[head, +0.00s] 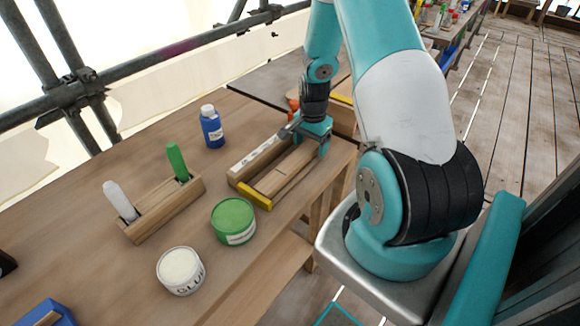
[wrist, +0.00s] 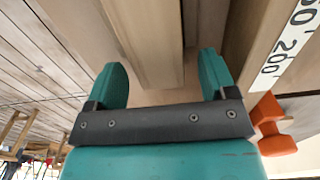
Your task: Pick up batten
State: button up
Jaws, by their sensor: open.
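A pale wooden batten (head: 286,172) lies lengthwise in a wooden measuring jig with a scale strip (head: 258,153) on one side and a yellow stop (head: 254,196) at the near end. My gripper (head: 312,135) is over the far end of the jig. In the wrist view, its two teal fingers (wrist: 165,82) are apart, with the end of the batten (wrist: 145,40) showing between and beyond them. The scale strip (wrist: 290,45) shows at right. I cannot tell whether the fingers touch the batten.
An orange item (wrist: 272,125) is close beside my gripper. On the bench (head: 75,245) stand a blue bottle (head: 212,128), a green tin (head: 233,220), a glue tub (head: 181,270) and a wooden holder (head: 165,208) with green and white tools. Scaffold pipes run behind.

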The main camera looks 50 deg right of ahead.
jog(key=c, duration=1.1)
